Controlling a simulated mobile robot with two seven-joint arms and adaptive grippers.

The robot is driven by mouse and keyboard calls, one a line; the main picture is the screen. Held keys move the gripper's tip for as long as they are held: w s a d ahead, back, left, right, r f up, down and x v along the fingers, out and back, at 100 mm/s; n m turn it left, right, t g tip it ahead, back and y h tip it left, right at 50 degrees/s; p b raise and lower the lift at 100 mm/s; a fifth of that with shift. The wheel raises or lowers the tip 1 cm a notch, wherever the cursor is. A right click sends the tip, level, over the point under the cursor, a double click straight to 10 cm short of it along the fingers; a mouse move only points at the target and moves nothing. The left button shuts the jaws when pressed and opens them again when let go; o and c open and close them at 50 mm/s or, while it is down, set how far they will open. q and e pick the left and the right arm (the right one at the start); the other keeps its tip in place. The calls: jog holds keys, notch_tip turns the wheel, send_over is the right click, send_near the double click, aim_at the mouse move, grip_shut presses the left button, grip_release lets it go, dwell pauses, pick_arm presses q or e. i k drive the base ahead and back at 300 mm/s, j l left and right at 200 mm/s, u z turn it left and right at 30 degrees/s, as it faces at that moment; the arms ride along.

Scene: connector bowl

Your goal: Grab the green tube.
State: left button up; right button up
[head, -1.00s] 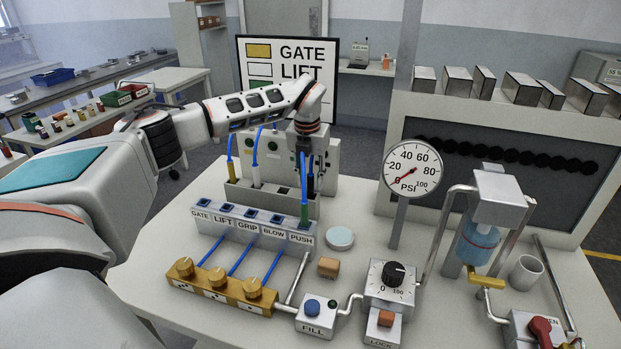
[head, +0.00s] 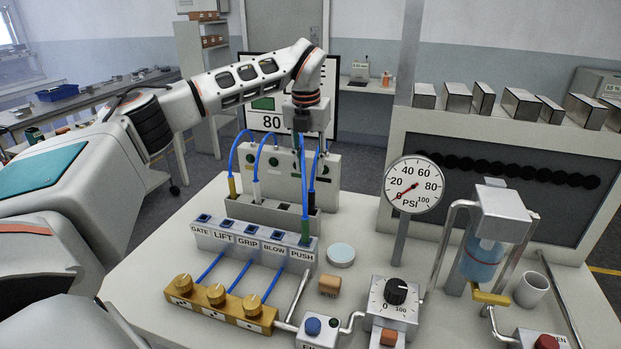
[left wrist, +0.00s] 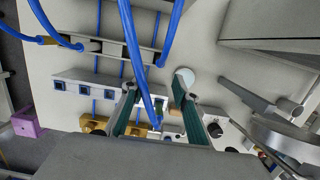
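Blue tubes with coloured ends rise from the grey rack (head: 262,212). The green-ended tube (head: 305,232) is at the right, its green end standing by the PUSH socket; I cannot tell if it is seated in it. My left gripper (head: 304,150) is above that end, pointing down. In the left wrist view its two fingers (left wrist: 157,112) are apart, with a blue tube (left wrist: 143,60) passing between or just in front of them; contact cannot be told. My right gripper is not in view.
A yellow-ended tube (head: 232,186), a white-ended one (head: 257,190) and a dark-ended one (head: 311,201) stand close by. The labelled socket block (head: 255,238) is in front, with the brass knob block (head: 220,308) nearer. A pressure gauge (head: 413,184) stands to the right.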

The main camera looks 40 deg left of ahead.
aim_at(305, 223)
jog(key=k, duration=1)
